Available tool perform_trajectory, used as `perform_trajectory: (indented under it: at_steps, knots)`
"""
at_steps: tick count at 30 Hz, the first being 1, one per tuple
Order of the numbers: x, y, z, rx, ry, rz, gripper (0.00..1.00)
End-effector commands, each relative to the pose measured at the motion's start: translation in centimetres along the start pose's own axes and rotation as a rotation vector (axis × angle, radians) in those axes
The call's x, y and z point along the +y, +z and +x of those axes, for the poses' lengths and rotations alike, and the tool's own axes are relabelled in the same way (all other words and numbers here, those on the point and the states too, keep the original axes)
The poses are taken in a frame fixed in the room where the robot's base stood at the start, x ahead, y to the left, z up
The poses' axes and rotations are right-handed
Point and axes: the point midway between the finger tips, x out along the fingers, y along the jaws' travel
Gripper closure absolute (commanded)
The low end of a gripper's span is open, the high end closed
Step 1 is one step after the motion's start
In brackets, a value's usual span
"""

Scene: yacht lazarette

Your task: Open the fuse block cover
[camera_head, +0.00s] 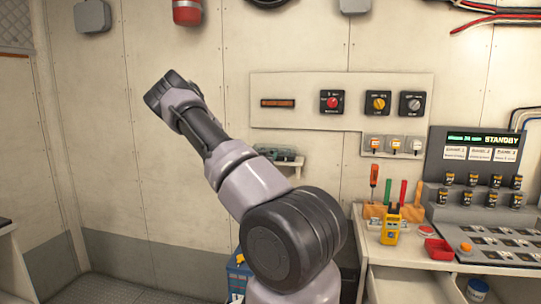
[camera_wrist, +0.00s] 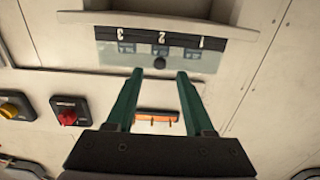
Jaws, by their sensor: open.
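The fuse block shows in the wrist view, upside down at the top. Its clear, greenish cover (camera_wrist: 190,58) looks shut over several fuses, with a black strip numbered 1, 2, 3 and a small round black knob (camera_wrist: 160,64). My gripper (camera_wrist: 160,74) has two green fingers, open and empty. Their tips appear on either side of the knob in the picture; I cannot tell whether they touch the cover. In the head view the fuse block (camera_head: 283,153) is small and partly hidden behind my arm, and my fingers are hidden.
A panel with an orange bar (camera_wrist: 157,117), a red switch (camera_head: 332,102) and a yellow switch (camera_head: 378,103) is on the wall. The left wall is mostly bare.

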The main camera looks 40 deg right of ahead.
Motion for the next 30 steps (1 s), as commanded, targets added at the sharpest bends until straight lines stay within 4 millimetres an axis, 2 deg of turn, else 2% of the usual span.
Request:
perform_trajectory:
  at_steps: [3, 6, 17, 18, 22, 30]
  knots:
    - [0.0, 0.0, 1.9, 0.000, 0.000, -0.001, 0.47]
    - [0.0, 0.0, 2.8, 0.000, 0.000, -0.001, 0.47]
    - [0.0, 0.0, 3.5, -0.002, 0.000, 0.000, 0.47]
    - [0.0, 0.0, 3.5, -0.002, 0.000, 0.000, 0.51]
    - [0.0, 0.0, 3.5, -0.002, 0.000, 0.000, 1.00]
    - [0.0, 0.0, 3.5, -0.002, 0.000, 0.000, 1.00]
